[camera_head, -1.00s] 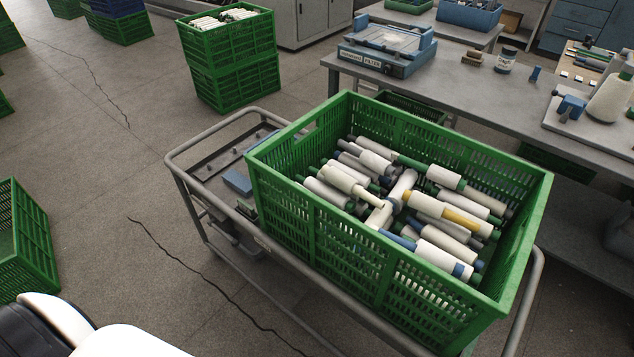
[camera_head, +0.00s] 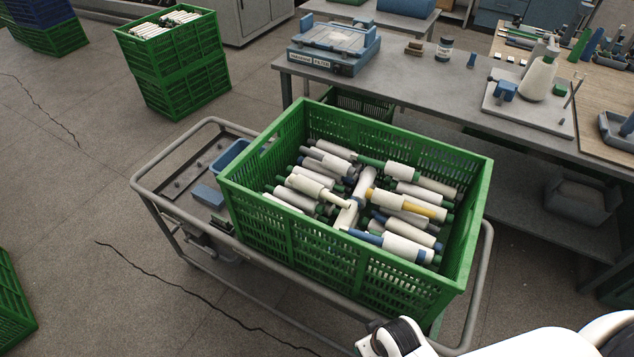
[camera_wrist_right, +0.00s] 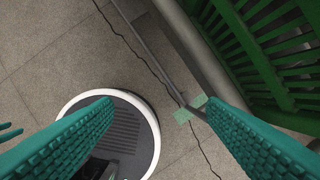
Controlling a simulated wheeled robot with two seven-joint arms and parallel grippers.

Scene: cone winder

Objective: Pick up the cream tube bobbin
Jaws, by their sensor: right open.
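A green crate (camera_head: 232,205) on a cart holds several white and cream bobbins on coloured tubes, piled at mixed angles. A bobbin whose bare tube end looks cream (camera_head: 313,186) lies left of the pile's middle, sloping down to the right. Other bobbins partly cover their neighbours, and some tube colours are hidden. My right gripper (camera_wrist_right: 158,103) shows in the right wrist view with its two teal ribbed fingers wide apart and nothing between them. It is outside the crate, over the floor by the cart's near side. My left gripper is not in view.
The cart's grey rail (camera_head: 150,165) surrounds the crate. Stacked green crates (camera_head: 180,75) stand at the back left. The floor left of the cart is mostly clear.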

